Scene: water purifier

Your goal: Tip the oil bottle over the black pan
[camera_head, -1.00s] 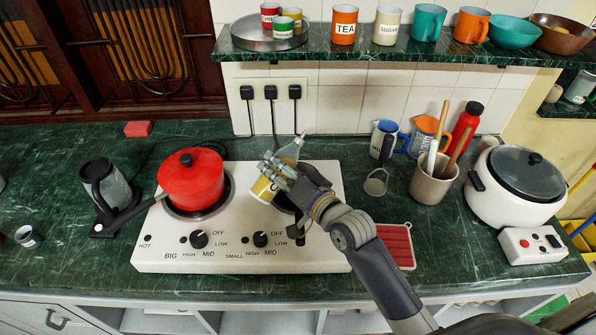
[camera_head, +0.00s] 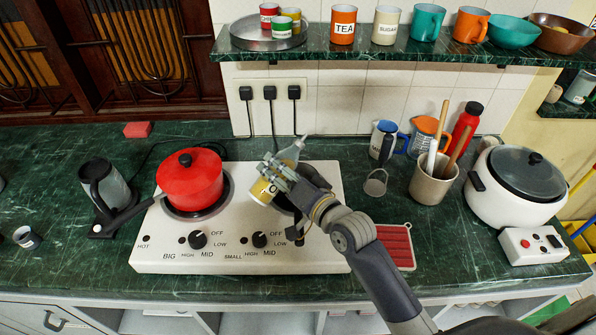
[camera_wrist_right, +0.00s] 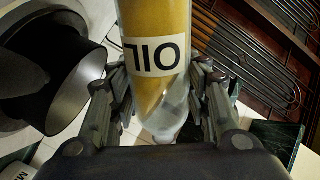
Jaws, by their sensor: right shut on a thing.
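The oil bottle (camera_head: 262,190), with yellow oil and a white label, is held over the right side of the white stove. It is tilted, with its clear spout toward the upper right in the head view. My right gripper (camera_head: 276,176) is shut around it. In the right wrist view the bottle (camera_wrist_right: 158,50) sits between the fingers, and its oil line is slanted. The black pan (camera_wrist_right: 82,88) shows beside the bottle at the left of that view. In the head view my gripper and wrist mostly hide the pan. My left gripper is not in view.
A red pot (camera_head: 190,182) sits on the left burner of the white stove (camera_head: 165,250). A kettle (camera_head: 104,188) stands left of it. A utensil crock (camera_head: 433,182), mugs and a white cooker (camera_head: 515,205) stand to the right. A shelf (camera_head: 400,48) runs above.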

